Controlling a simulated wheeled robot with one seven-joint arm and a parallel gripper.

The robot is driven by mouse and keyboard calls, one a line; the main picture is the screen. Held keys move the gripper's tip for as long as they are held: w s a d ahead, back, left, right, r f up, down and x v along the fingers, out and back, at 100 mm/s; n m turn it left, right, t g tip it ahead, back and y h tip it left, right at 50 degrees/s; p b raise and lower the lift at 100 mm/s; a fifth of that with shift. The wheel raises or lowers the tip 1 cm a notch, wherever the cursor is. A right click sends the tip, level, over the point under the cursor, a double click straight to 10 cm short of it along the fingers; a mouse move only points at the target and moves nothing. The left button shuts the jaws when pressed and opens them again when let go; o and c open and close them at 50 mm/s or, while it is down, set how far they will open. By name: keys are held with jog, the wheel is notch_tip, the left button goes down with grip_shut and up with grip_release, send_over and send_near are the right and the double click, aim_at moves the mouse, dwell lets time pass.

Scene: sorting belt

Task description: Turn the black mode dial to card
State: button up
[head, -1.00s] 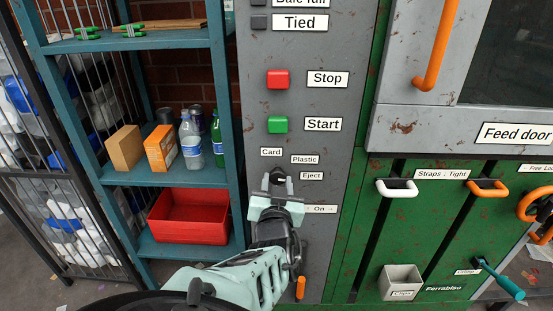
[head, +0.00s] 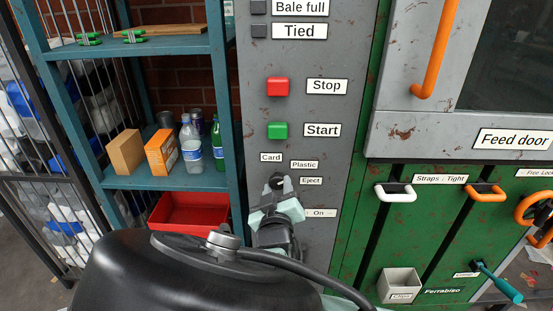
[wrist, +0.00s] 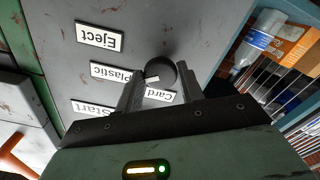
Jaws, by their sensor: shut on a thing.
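The green Start button (head: 278,130) and red Stop button (head: 278,87) are above the dial. A teal shelf (head: 190,183) with bottles and boxes stands left. A white strap handle (head: 396,193) sticks out at right. My arm covers the lower front.

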jog(key=n+p, duration=0.1)
jog(key=n, duration=0.5)
jog(key=shift+r+n+p, duration=0.1)
jog(key=shift+n+p, duration=0.2)
jog(key=shift+p, duration=0.05)
jog(key=n+p, duration=0.1)
jog(key=n, duration=0.4)
jog(key=shift+n, duration=0.4)
jog(key=o, duration=1)
